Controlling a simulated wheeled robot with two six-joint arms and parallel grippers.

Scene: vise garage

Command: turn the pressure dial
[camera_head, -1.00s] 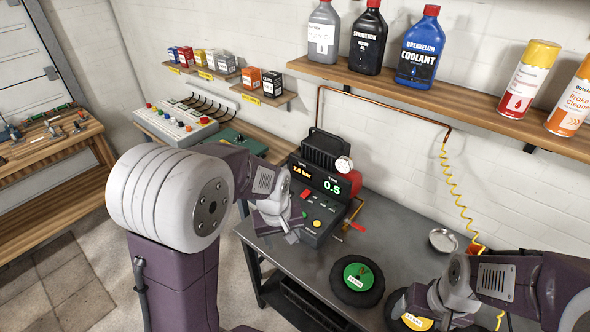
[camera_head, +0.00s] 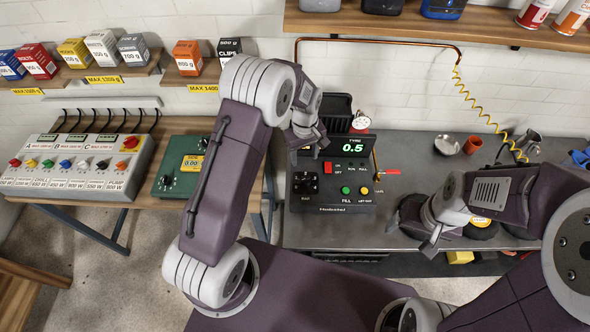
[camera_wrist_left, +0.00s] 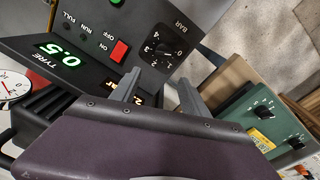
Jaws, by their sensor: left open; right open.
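The pressure dial (camera_head: 305,183) is a black knob marked BAR at the lower left of the compressor's dark panel (camera_head: 335,208). In the left wrist view the dial (camera_wrist_left: 159,50) shows with its number scale, beyond my fingertips. My left gripper (camera_head: 312,143) is in front of the panel's upper left, above the dial in the head picture. The left wrist view shows its two fingers (camera_wrist_left: 160,88) apart with nothing between them, and they do not touch the dial. My right gripper (camera_head: 432,242) is open and empty at the bench's front, right of the compressor.
The panel also has a red switch (camera_head: 327,167), a green button (camera_head: 345,190) and a yellow button (camera_head: 364,190). A white gauge (camera_head: 361,121) sits above its right. A green box with knobs (camera_head: 182,167) stands left. A small metal dish (camera_head: 446,145) lies on the bench.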

